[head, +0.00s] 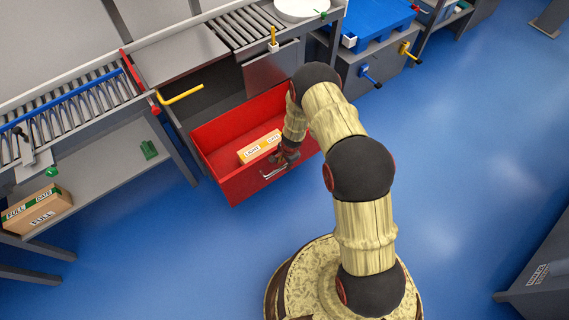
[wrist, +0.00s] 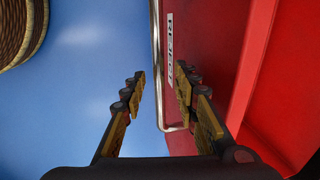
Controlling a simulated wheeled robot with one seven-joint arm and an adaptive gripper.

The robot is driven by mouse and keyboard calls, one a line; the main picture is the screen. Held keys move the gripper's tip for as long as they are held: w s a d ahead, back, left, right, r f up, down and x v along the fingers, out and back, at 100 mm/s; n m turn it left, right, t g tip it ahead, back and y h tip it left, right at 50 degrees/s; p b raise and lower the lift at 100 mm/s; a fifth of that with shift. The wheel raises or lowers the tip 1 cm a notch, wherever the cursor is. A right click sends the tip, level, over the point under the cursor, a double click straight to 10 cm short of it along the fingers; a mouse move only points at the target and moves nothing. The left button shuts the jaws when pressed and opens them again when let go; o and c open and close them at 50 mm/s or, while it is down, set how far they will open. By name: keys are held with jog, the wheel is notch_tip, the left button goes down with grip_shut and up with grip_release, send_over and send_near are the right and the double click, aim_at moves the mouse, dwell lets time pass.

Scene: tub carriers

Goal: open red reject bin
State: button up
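The red reject bin (head: 232,184) is a drawer-like box, pulled out from under the conveyor bench, its inside showing from above. A box labelled LIGHT (head: 259,147) lies in it. Its front carries a pale metal bar handle (wrist: 157,70) and a REJECT label (wrist: 170,48); the handle also shows in the head view (head: 273,174). My gripper (wrist: 160,92) is open at the bin's front, and it is partly hidden by my arm in the head view (head: 287,157). In the wrist view the handle bar runs between the two fingers, with a gap to the left finger. Contact with the right finger is unclear.
A roller conveyor (head: 80,100) runs above the bin. A yellow bent handle (head: 181,95) sticks out at the bin's left. A carton labelled FULL (head: 38,209) stands on the lower left shelf. A blue-handled cabinet (head: 372,76) is at the right. The blue floor before the bin is clear.

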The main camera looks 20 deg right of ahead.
notch_tip(320, 180, up, 12)
jog(key=s, duration=0.2)
jog(key=shift+d+f, duration=0.15)
jog(key=shift+d, duration=0.2)
dwell(0.4)
jog(key=s+a+r+n+g+y, duration=0.1)
jog(key=s+a+r+n+g, duration=0.15)
jog(key=s, duration=0.25)
jog(key=s+a+r+n+g, duration=0.1)
jog(key=s+n, duration=0.2)
jog(key=s, duration=0.2)
jog(key=s+r+n+t, duration=0.2)
jog(key=s+r, duration=0.4)
jog(key=r, duration=1)
jog(key=s+r+n+t+h, duration=0.1)
jog(key=s+r+n, duration=0.3)
jog(key=r, duration=1.1)
jog(key=s+d+r+n+t+p, duration=0.1)
jog(key=s+r+n+t, duration=0.2)
jog(key=s+r, duration=0.6)
notch_tip(320, 180, up, 8)
jog(key=shift+s+f+t+h, duration=0.2)
jog(key=shift+s+t+h, duration=0.1)
jog(key=shift+t, duration=0.25)
